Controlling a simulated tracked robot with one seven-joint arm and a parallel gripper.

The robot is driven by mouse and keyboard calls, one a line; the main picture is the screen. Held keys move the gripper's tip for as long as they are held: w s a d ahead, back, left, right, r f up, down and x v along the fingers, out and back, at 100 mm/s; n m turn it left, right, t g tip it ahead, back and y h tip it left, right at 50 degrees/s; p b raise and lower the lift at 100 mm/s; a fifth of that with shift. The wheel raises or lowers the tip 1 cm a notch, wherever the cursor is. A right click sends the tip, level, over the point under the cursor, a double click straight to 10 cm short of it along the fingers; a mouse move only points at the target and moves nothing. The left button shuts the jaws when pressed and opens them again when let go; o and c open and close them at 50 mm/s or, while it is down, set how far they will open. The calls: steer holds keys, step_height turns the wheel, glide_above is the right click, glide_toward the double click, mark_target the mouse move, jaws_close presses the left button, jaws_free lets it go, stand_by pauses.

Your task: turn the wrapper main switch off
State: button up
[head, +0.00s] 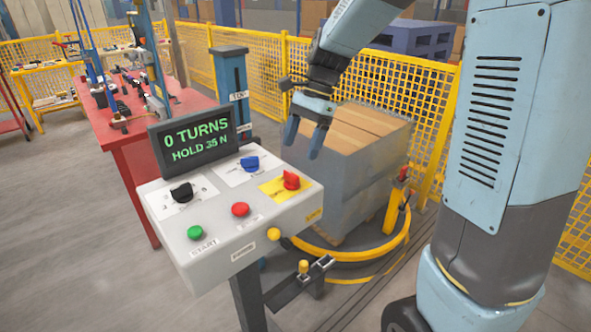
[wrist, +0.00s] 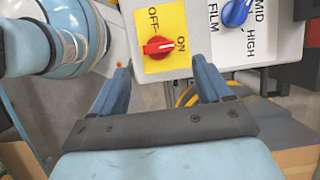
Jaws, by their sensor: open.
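The wrapper main switch (head: 291,180) is a red rotary knob on a yellow plate at the right of the grey control box (head: 220,245). In the wrist view the red knob (wrist: 158,47) lies crosswise, its handle towards the ON label; OFF is printed on the same plate, further up in the picture. My gripper (head: 304,138) is open and empty, above and behind the box. In the wrist view my gripper (wrist: 160,72) has its two blue fingers apart, with the knob seen between and beyond the tips, not touched.
The box also carries a black knob (head: 182,192), a blue knob (head: 250,163), a red button (head: 240,209), a green button (head: 195,233) and a yellow button (head: 273,234). A display (head: 194,141) reads "0 TURNS HOLD 35 N". A wrapped pallet load (head: 350,180) stands behind.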

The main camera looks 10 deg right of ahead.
mark_target(291, 179)
steer(key=x, duration=0.7)
steer(key=shift+s+a+f, duration=0.15)
steer(key=shift+f, duration=0.05)
steer(key=shift+c, duration=0.3)
